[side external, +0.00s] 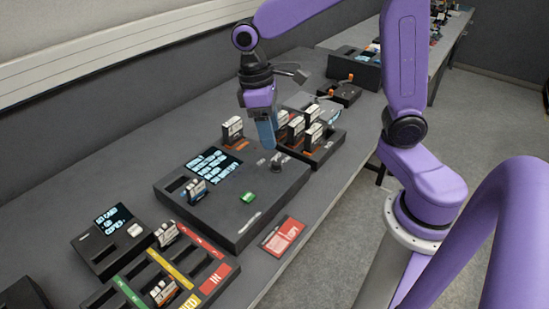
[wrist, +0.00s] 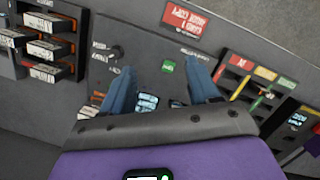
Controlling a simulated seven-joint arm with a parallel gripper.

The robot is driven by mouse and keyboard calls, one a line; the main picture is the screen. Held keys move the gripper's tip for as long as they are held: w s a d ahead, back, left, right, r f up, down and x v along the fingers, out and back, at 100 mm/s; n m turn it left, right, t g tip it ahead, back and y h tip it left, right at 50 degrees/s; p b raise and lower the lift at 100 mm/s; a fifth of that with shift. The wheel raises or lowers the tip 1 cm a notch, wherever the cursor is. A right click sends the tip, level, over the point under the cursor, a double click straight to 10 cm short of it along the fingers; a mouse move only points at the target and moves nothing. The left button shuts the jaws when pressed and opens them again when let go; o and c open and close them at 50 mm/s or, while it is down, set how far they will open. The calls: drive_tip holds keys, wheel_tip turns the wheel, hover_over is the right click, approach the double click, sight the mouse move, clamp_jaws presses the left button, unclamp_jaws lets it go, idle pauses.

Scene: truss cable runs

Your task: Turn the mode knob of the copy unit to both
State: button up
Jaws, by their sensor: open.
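The copy unit (side external: 225,222) is a wide dark box on the bench with a lit display (side external: 213,165), a green button (side external: 248,197) and a slot holding a card. Its small dark mode knob (side external: 276,160) sits near the far right end of the top; in the wrist view the knob (wrist: 117,53) has white labels around it, too small to read. My gripper (side external: 268,146) is above the unit near the knob, blue fingers pointing down. In the wrist view my gripper (wrist: 163,64) is open and empty, and the knob lies left of its left finger, apart from it.
A rack of upright cards (side external: 315,140) stands just beyond the unit. A tray with coloured strips (side external: 178,275) and a small display unit (side external: 112,240) are at the near left. A red card (side external: 284,235) lies by the bench's front edge. Another upright card (side external: 232,132) stands behind the unit.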

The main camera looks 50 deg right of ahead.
drive_tip(key=w+d+m+g, duration=0.1)
drive_tip(key=w+d+m, duration=0.25)
drive_tip(key=w, duration=0.35)
drive_tip(key=m+g+y, duration=0.1)
drive_tip(key=m+g, duration=0.1)
drive_tip(key=m, duration=0.1)
approach(276, 161)
drive_tip(key=shift+n+t, duration=0.25)
drive_tip(key=shift+t, duration=0.05)
drive_tip(key=x, duration=0.8)
drive_tip(key=shift+s+a+f, duration=0.1)
drive_tip(key=shift+s+f, duration=0.15)
drive_tip(key=shift+s, duration=0.15)
drive_tip(key=c, duration=1)
